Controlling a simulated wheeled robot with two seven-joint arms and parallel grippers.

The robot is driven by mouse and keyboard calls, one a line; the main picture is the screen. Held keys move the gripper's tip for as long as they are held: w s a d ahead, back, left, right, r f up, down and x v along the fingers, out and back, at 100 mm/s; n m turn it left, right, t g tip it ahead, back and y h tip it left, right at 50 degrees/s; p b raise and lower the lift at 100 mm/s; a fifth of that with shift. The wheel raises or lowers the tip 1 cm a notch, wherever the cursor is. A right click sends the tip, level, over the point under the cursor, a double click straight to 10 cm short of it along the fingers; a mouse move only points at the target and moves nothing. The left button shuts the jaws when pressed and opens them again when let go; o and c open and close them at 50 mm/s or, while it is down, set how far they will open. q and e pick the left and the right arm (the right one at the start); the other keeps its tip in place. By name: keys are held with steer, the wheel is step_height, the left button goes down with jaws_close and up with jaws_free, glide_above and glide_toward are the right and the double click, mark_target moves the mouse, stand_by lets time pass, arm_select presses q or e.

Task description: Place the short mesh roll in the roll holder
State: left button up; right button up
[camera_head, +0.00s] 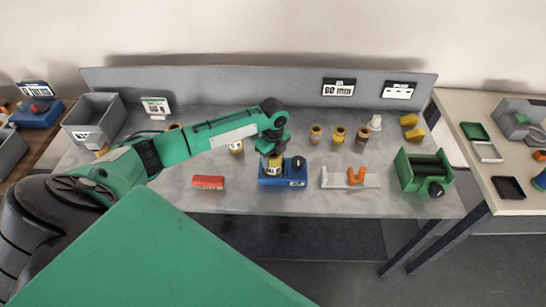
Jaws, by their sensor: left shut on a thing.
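My left gripper (271,152) reaches in from the left and points down. It is shut on a small yellowish roll (273,168), which looks like the short mesh roll. The roll is at the left part of a blue unit (295,182) with a dark round knob, which looks like the roll holder. I cannot tell whether the roll touches the unit or is just above it. The gripper's fingers are mostly hidden. My right gripper is out of view.
Several small rolls (339,135) stand behind, and another roll (235,147) is beside my left arm. A red block (208,182) lies left of the unit. A white plate with orange brackets (356,176) and a green box with black rollers (419,158) are to the right.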

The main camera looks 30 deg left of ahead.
arm_select(q)
steer(key=shift+f, duration=0.6)
steer(key=o, duration=1.2)
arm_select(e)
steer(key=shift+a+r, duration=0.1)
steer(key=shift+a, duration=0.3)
arm_select(q)
steer(key=shift+r, duration=0.2)
step_height(320, 180, up, 12)
steer(key=b, duration=0.2)
steer(key=shift+b, duration=0.3)
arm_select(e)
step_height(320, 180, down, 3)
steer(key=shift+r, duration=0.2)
